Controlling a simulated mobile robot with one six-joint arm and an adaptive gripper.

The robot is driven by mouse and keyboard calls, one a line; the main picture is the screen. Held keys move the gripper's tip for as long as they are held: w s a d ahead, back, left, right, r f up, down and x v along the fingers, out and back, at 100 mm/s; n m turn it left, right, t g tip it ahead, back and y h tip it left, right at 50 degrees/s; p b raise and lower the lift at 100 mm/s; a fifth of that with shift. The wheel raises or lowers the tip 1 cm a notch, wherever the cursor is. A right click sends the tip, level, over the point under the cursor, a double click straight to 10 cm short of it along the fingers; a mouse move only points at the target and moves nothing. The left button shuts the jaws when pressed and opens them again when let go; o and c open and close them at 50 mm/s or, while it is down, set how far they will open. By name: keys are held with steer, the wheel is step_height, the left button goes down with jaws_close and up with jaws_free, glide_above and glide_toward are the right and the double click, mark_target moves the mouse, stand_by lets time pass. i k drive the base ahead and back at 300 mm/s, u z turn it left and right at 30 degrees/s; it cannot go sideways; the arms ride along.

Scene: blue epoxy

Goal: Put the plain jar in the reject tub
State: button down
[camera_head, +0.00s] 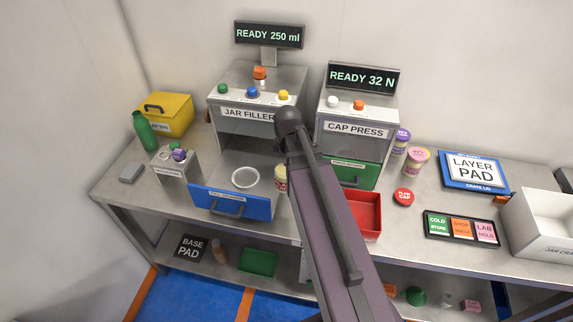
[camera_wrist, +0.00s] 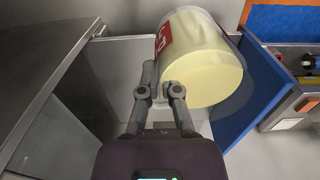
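A jar with a cream-yellow round face and a red label patch (camera_wrist: 215,78) fills the upper middle of the wrist view. My gripper (camera_wrist: 160,90) is at its lower left edge. One finger lies outside the jar wall and the other overlaps the cream face. The fingers are a little apart; whether they press on the wall is unclear. In the head view, a cream jar (camera_head: 281,178) stands by the right end of the open blue drawer (camera_head: 230,203), partly hidden by my arm. A red open tub (camera_head: 367,213) is right of my arm; I cannot read any reject marking.
The jar filler (camera_head: 247,113) and cap press (camera_head: 356,128) stand behind. A white ring (camera_head: 245,177) shows in the drawer. Two capped jars (camera_head: 417,160) stand at right, near a label tray (camera_head: 461,229) and a white crate (camera_head: 545,225). A green bottle (camera_head: 144,130) stands at left.

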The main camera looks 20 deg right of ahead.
mark_target(358, 220)
steer(key=u, duration=0.05)
steer(key=k, duration=1.7)
steer(key=z, duration=0.55)
steer(key=i, duration=0.85)
steer(key=z, duration=0.05)
